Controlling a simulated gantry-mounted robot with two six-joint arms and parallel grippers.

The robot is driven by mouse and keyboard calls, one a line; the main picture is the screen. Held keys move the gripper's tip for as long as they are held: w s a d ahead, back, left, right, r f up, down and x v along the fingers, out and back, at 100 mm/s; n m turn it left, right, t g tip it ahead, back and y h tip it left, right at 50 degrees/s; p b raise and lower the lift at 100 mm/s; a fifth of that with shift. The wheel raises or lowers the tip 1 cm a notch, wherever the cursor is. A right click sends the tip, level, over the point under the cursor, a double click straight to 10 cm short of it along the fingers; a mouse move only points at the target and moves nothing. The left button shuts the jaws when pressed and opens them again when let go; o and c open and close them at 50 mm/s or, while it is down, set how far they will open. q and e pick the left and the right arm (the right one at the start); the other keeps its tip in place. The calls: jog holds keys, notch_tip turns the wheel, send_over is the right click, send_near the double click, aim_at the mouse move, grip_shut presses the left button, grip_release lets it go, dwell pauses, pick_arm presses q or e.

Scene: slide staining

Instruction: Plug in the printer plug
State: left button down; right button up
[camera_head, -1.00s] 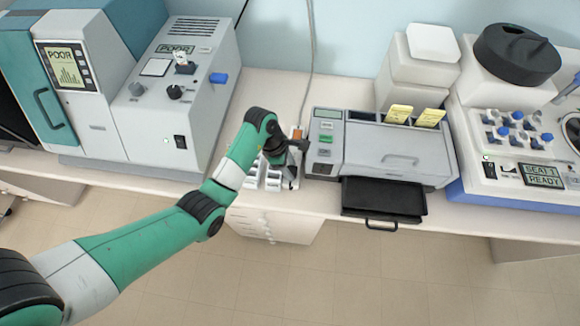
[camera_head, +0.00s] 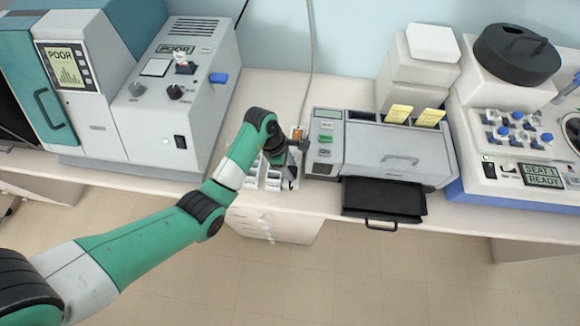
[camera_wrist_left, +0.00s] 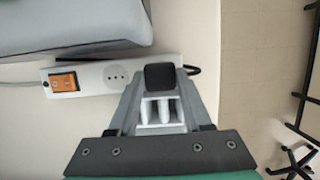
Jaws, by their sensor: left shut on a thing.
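My left gripper (camera_head: 296,150) is over the bench in the gap between two machines. In the left wrist view its fingers (camera_wrist_left: 160,85) are shut on a black plug (camera_wrist_left: 160,76), with a dark cable showing just to its right. The plug is over the right part of a white power strip (camera_wrist_left: 90,78), which has a lit orange switch (camera_wrist_left: 63,82) and one bare socket (camera_wrist_left: 117,77) to the left of the plug. The plug's underside is hidden, so I cannot tell whether it is seated. My right gripper is not in view.
A grey machine with a black tray (camera_head: 384,198) stands just right of my gripper. A larger grey and teal machine (camera_head: 185,100) stands to the left. White racks (camera_head: 270,178) lie close beside the gripper. A pale cable (camera_head: 312,60) runs up the wall.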

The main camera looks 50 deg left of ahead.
pick_arm(q)
jog(key=shift+f+b, duration=0.6)
jog(key=shift+b, duration=0.05)
jog(key=shift+c, duration=1.3)
grip_release()
jog(key=p+v, duration=0.5)
jog(key=v, duration=0.6)
jog(key=shift+r+p, duration=0.35)
jog(key=shift+a, duration=0.1)
